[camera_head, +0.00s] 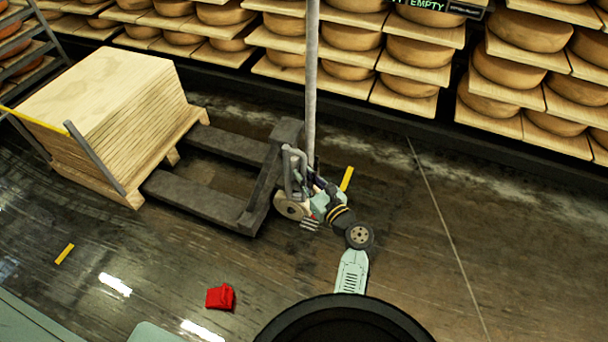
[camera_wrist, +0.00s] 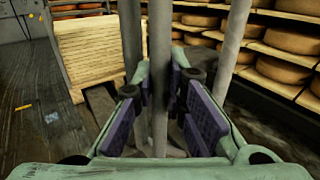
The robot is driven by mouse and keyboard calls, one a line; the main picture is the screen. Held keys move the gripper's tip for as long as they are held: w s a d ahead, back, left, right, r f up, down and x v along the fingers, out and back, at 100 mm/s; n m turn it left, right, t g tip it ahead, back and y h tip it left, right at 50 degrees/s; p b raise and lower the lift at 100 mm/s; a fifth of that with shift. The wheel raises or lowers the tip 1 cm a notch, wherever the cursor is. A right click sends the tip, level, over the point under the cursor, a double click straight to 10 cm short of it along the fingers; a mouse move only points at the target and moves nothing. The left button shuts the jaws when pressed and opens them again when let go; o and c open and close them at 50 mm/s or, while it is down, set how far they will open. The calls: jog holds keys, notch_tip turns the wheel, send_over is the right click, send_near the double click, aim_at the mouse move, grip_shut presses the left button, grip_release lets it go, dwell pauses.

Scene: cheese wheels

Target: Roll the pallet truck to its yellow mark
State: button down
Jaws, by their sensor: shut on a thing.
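The grey pallet truck (camera_head: 256,192) stands on the dark floor, its two forks pointing left and its tall handle pole (camera_head: 311,75) upright. My gripper (camera_head: 314,197) is at the truck's right end, low on the handle. In the wrist view, my gripper (camera_wrist: 172,100) has its purple pads closed in around the grey pole (camera_wrist: 159,60); the exact contact is partly hidden. One yellow floor mark (camera_head: 347,179) lies just right of the truck behind my gripper. Another yellow mark (camera_head: 64,254) lies at the left, in front of the board stack.
A stack of wooden boards (camera_head: 105,85) stands at the fork ends; I cannot tell how far the forks reach under it. Shelves of cheese wheels (camera_head: 420,50) line the back. A red object (camera_head: 220,297) lies on the floor in front. The floor at right is clear.

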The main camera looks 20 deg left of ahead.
dwell(0.6)
jog(key=d+p, duration=0.3)
jog(key=d, duration=1.2)
jog(key=shift+s+d+p, duration=0.15)
jog(key=shift+d+p, duration=0.05)
jog(key=shift+p, duration=0.15)
jog(key=c, duration=1.9)
grip_release()
jog(key=shift+r, duration=0.1)
jog(key=shift+o, duration=1.3)
jog(key=shift+s, duration=0.1)
jog(key=shift+o, duration=0.2)
jog(key=shift+d, duration=0.15)
jog(key=shift+d, duration=0.15)
